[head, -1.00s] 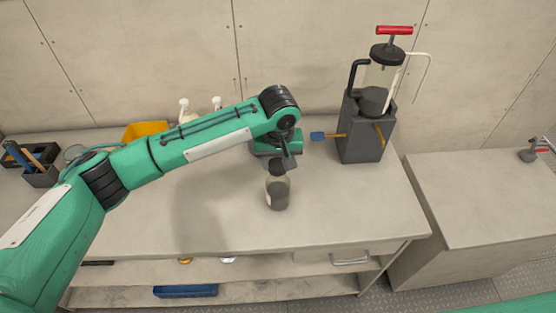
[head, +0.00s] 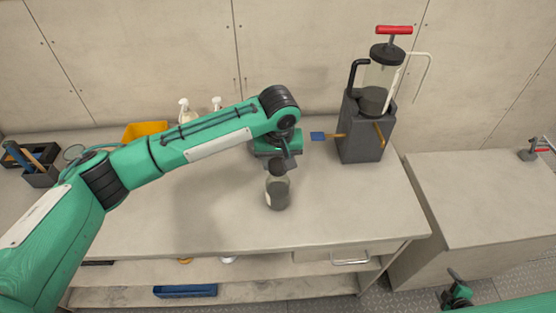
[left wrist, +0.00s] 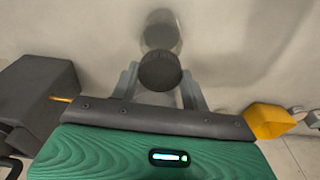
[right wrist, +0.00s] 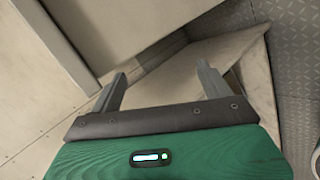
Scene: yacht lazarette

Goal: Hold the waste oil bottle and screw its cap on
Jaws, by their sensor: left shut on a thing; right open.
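The waste oil bottle (head: 278,194), clear with dark contents, stands upright on the bench. Its dark round cap (head: 277,168) is at the top of the bottle; I cannot tell whether it is threaded on. My left gripper (head: 288,163) is shut on the cap from behind. In the left wrist view the cap (left wrist: 160,70) lies between the two fingers (left wrist: 160,85), with the bottle (left wrist: 161,30) beyond it. My right gripper (head: 458,292) is at the lower right of the head view, away from the bottle; its open, empty fingers show in the right wrist view (right wrist: 160,82).
A grey block (head: 362,135) with a red-handled pump (head: 380,75) stands behind right. A yellow bin (head: 145,130), white spray bottles (head: 184,110) and a tool caddy (head: 38,170) are at the back left. The bench (head: 350,215) right of the bottle is clear.

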